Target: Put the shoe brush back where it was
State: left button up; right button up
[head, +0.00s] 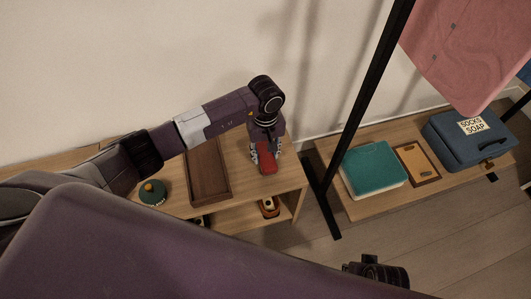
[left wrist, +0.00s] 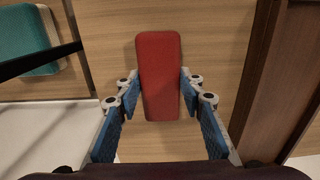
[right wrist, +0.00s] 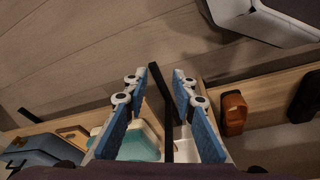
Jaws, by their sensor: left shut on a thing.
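The shoe brush appears as a red, rounded block (head: 267,163); only its red back shows, and any bristles are hidden. My left gripper (head: 264,150) is shut on it from above, over the bare right part of the wooden bench top. In the left wrist view the brush (left wrist: 160,75) lies between the blue finger pads, with bare wood around it. I cannot tell whether it touches the wood. My right gripper (right wrist: 160,78) is open and empty, away from the bench, with a black rack post behind its fingers.
A dark wooden tray (head: 209,175) lies left of the brush, and a green round item (head: 153,192) farther left. An orange-brown item (head: 269,207) sits on the lower shelf. Right of a black post (head: 360,98) are a teal book (head: 373,168) and a blue case (head: 468,140).

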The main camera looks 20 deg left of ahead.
aim_at(265, 155)
pick_arm(q)
jog(key=shift+f, duration=0.1)
jog(key=o, duration=1)
pick_arm(e)
jog(key=shift+w+r, duration=0.1)
jog(key=shift+r, duration=0.3)
jog(key=shift+r, duration=0.1)
pick_arm(q)
jog(key=shift+r, duration=0.2)
notch_tip(265, 155, up, 12)
jog(key=shift+f+p, duration=0.1)
jog(key=shift+p, duration=0.65)
pick_arm(e)
notch_tip(265, 155, down, 6)
jog(key=s, duration=0.2)
jog(key=shift+s, duration=0.1)
